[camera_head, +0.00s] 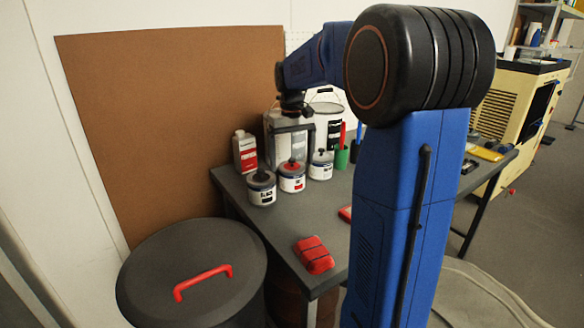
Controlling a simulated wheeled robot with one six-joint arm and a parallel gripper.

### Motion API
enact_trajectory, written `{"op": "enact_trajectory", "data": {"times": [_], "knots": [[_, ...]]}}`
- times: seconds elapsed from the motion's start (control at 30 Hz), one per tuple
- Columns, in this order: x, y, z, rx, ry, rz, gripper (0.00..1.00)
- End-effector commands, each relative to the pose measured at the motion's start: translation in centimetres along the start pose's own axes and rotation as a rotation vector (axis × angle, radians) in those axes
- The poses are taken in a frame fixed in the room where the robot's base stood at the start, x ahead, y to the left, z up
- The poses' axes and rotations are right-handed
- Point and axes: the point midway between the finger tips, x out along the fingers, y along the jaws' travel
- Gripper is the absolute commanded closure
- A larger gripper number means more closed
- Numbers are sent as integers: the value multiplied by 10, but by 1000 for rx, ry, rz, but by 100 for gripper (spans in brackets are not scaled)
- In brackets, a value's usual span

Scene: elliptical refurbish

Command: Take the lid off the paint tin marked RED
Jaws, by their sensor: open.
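Three small white paint tins stand in a row near the left end of the grey workbench. The middle tin (291,183) has a red label band and a red lid (291,166) with a dark knob; the lid sits on the tin. Its lettering is too small to read. The left tin (262,193) has a dark lid and knob, and the right tin (320,171) a pale lid with a dark knob. My gripper (292,150) points down above and around the back of this row, open, with nothing seen between its fingers. Its exact distance from the red lid is unclear.
A red-and-white bottle (244,152) stands behind the left tin. Larger cans (327,122) stand behind the row, and green and dark holders (341,157) to its right. A red object (313,255) lies near the workbench (276,226) front. A lidded bin (192,272) stands at left.

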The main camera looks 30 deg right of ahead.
Motion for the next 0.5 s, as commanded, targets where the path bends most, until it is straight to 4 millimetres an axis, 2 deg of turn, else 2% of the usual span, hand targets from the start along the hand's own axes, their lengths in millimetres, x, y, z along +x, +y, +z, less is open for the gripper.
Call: {"op": "enact_trajectory", "data": {"times": [0.17,0.2,0.37,0.5], "knots": [[0,0,0,0,0,0,11],[0,0,0,0,0,0,15],[0,0,0,0,0,0,54],[0,0,0,0,0,0,55]]}}
